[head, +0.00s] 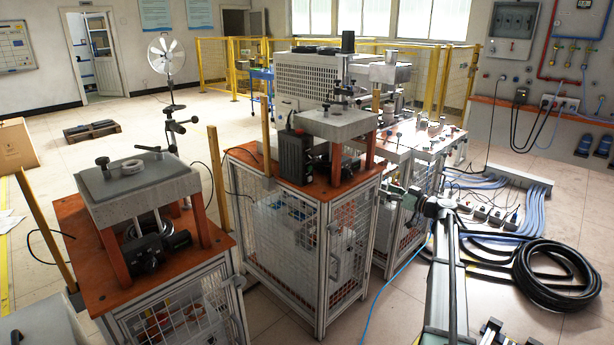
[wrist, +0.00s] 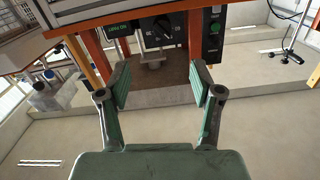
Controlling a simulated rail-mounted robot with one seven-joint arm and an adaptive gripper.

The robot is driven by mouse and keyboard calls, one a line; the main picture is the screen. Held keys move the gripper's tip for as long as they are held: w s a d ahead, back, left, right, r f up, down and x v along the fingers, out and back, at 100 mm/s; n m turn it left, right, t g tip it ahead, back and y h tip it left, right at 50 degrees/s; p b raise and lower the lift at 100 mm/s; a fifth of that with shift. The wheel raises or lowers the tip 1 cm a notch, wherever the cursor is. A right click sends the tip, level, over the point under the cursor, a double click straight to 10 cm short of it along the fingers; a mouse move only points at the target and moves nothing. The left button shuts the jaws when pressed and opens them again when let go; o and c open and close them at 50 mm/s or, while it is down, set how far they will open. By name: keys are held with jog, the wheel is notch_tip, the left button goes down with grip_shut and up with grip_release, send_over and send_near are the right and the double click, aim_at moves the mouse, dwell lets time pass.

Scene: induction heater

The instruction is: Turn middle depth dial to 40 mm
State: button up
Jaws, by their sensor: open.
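In the wrist view, my gripper (wrist: 160,82) is open and empty, its two green fingers spread wide. Beyond and above the gap between them is a dark panel with a round dial (wrist: 161,27), which has a light pointer mark. A small green-lit display (wrist: 117,28) is left of the dial. The dial stands apart from the fingers; its scale is too small to read. In the head view, the middle station (head: 330,185) has an orange top and a mesh cage. The dial cannot be made out there.
A black control box with a green button (wrist: 215,27) hangs right of the dial, beside an orange post (wrist: 195,35). In the head view, another station (head: 150,265) stands at the left. A black hose coil (head: 555,275) lies on the floor at the right.

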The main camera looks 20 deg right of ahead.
aim_at(353, 176)
jog(key=shift+n, duration=0.7)
jog(key=x, duration=0.6)
jog(key=r+p+x, duration=0.1)
jog(key=x, duration=0.5)
jog(key=p+x, duration=0.1)
jog(key=x, duration=0.4)
jog(key=shift+w+a+r, duration=0.1)
jog(key=shift+w+a, duration=0.2)
jog(key=shift+a, duration=0.05)
jog(key=c, duration=1.1)
